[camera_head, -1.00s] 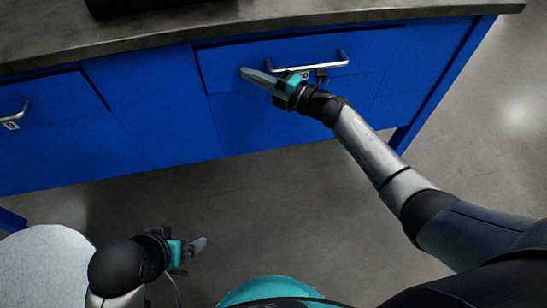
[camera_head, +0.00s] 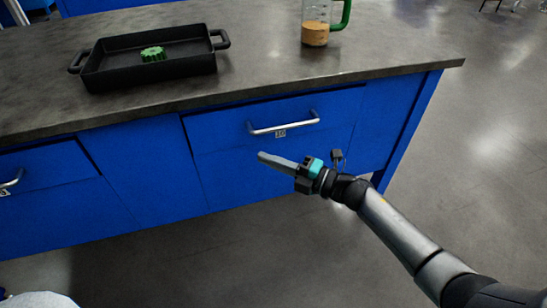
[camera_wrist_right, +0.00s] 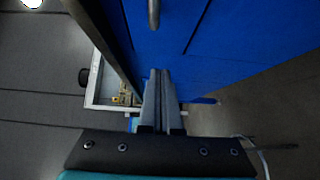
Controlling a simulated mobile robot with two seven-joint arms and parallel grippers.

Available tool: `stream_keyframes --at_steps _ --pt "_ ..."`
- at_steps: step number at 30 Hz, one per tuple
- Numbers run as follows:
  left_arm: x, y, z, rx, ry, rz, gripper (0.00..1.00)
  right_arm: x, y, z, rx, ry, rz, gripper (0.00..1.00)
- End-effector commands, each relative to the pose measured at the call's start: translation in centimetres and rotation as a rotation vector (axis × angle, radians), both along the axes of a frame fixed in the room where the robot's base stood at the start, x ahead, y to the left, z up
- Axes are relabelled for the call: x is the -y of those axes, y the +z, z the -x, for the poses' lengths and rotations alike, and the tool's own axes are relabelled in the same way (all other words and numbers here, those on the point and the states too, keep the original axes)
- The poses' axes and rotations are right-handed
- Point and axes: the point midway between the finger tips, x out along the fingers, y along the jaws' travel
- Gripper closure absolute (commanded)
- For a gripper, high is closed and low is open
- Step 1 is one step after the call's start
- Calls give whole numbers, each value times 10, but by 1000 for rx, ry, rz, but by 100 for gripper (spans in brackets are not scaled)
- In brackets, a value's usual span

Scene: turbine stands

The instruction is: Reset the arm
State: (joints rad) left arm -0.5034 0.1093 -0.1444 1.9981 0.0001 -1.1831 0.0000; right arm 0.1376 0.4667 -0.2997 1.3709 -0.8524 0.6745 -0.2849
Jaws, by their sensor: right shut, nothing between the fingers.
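My right gripper (camera_head: 277,161) reaches in from the right in the head view, in front of the blue drawer front and below its silver handle (camera_head: 284,124). Its grey fingers are together with nothing between them, and it appears clear of the handle. The right wrist view shows the closed fingers (camera_wrist_right: 161,95) pointing along the blue cabinet front (camera_wrist_right: 235,50). My left gripper is out of view.
A black two-handled tray (camera_head: 110,82) with a green gear-like piece (camera_head: 152,54) stands on the grey worktop (camera_head: 262,75). A green-handled jug (camera_head: 315,33) holds tan contents. A white-edged box (camera_wrist_right: 96,75) shows in the wrist view. Open floor (camera_head: 480,150) lies at right.

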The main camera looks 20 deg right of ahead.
Motion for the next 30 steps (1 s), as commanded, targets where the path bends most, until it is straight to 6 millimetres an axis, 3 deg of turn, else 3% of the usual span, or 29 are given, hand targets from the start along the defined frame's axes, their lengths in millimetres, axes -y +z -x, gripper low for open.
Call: stream_keyframes --at_steps 11,17,23,26,30 --pt "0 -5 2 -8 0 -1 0 8 0 7 -9 -20 -14 100" --pt "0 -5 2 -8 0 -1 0 19 -9 0 -125 -232 -156 100" --pt "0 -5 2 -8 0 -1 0 47 -42 8 -372 -561 -370 100" --pt "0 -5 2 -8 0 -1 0 61 -67 24 -521 -721 -467 100" --pt "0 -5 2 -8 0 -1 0 72 -108 62 -753 -935 -582 100"
